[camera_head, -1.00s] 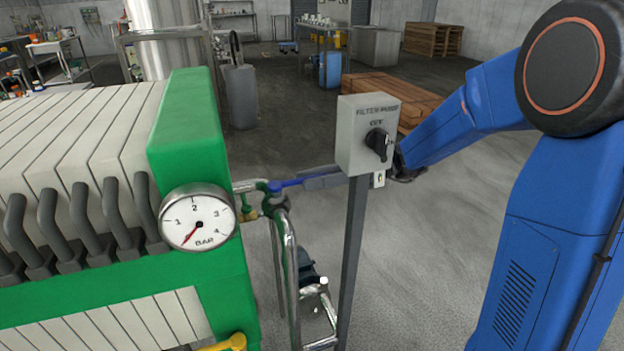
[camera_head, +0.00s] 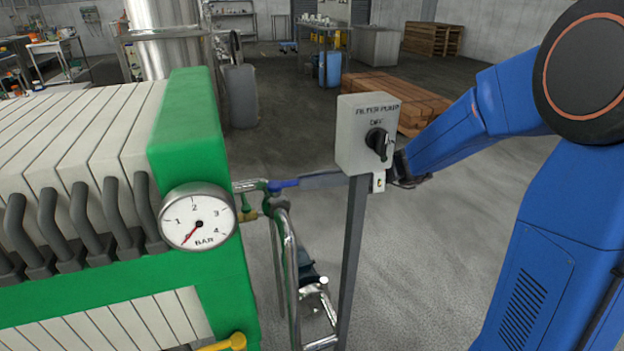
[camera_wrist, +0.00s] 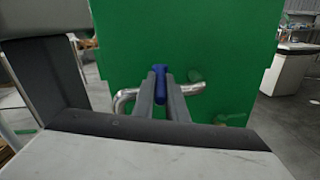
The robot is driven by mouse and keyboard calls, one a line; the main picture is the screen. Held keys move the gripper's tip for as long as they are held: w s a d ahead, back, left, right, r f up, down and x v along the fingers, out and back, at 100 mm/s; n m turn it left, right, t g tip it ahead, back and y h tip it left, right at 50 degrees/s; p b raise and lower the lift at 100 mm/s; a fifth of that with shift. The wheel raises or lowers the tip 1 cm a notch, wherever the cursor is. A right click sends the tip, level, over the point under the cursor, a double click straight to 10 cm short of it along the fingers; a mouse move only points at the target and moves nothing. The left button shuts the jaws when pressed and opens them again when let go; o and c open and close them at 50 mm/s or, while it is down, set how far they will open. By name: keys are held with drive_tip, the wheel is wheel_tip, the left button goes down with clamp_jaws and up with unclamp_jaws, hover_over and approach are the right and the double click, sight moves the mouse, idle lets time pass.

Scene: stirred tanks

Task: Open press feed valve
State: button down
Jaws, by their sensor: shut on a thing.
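The press feed valve shows as a small blue lever handle (camera_head: 284,184) on the pipe beside the green end of the filter press. My gripper (camera_head: 304,181) reaches in from the right, behind the switch post, with its fingers at the handle. In the wrist view the blue handle (camera_wrist: 160,84) stands between the two dark fingers (camera_wrist: 160,96), which are shut on it. The valve body is small, and its exact opening cannot be read. The pressure gauge (camera_head: 198,217) has its red needle at the low end, below 1 bar.
A grey filter pump switch box (camera_head: 367,134) on a post (camera_head: 352,260) stands close in front of my gripper and reads OFF. The green press (camera_head: 190,130) is to the left. Steel pipes (camera_head: 290,270) run below the valve. Open floor lies to the right.

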drive_tip(key=shift+s+m+t, duration=0.2)
drive_tip(key=shift+m+t, duration=0.1)
drive_tip(key=shift+t, duration=0.1)
drive_tip(key=c, duration=1.8)
unclamp_jaws()
drive_tip(key=shift+o, duration=0.2)
drive_tip(key=shift+d, duration=0.1)
drive_tip(key=w+d, duration=0.2)
drive_tip(key=d, duration=1.5)
drive_tip(key=shift+w, duration=0.2)
drive_tip(key=shift+d, duration=0.1)
drive_tip(key=shift+c, duration=0.7)
